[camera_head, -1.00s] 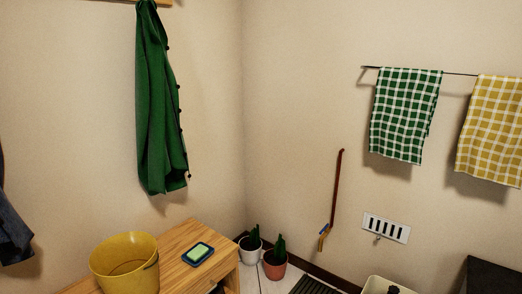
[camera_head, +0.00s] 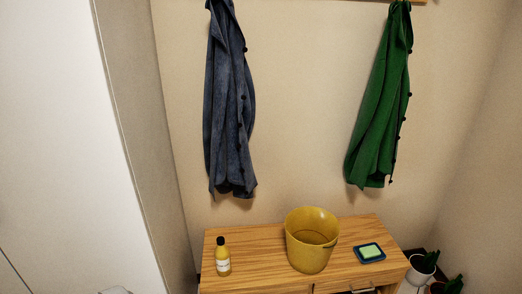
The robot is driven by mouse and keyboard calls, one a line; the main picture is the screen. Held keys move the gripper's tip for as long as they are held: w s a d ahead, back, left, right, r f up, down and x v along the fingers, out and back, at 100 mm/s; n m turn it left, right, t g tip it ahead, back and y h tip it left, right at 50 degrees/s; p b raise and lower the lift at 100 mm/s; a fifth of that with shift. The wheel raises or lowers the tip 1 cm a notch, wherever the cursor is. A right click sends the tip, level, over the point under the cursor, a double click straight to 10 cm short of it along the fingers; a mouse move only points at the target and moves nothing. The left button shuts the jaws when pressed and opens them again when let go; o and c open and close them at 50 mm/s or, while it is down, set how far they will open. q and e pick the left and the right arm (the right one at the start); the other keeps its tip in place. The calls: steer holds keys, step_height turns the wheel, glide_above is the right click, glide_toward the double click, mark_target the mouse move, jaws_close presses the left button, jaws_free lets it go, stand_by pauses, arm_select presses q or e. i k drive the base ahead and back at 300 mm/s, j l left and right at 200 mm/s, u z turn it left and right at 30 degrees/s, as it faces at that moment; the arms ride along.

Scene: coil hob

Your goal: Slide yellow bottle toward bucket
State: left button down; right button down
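The yellow bottle (camera_head: 222,258) has a black cap and a pale label. It stands upright near the left end of the wooden cabinet top (camera_head: 262,262). The yellow bucket (camera_head: 309,244) stands upright near the middle of the same top, to the right of the bottle. A bare stretch of wood lies between them, and they do not touch.
A blue dish with a pale green sponge or soap (camera_head: 370,252) lies right of the bucket. Blue (camera_head: 230,110) and green (camera_head: 382,110) coats hang above. A white panel (camera_head: 70,140) stands at the left. Potted plants (camera_head: 425,265) stand at the lower right.

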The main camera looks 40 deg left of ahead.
mark_target(222, 252)
steer(key=u, duration=0.45)
steer(key=j+u, duration=0.15)
steer(key=u, duration=0.7)
steer(key=i+u, duration=0.1)
steer(key=u, duration=0.35)
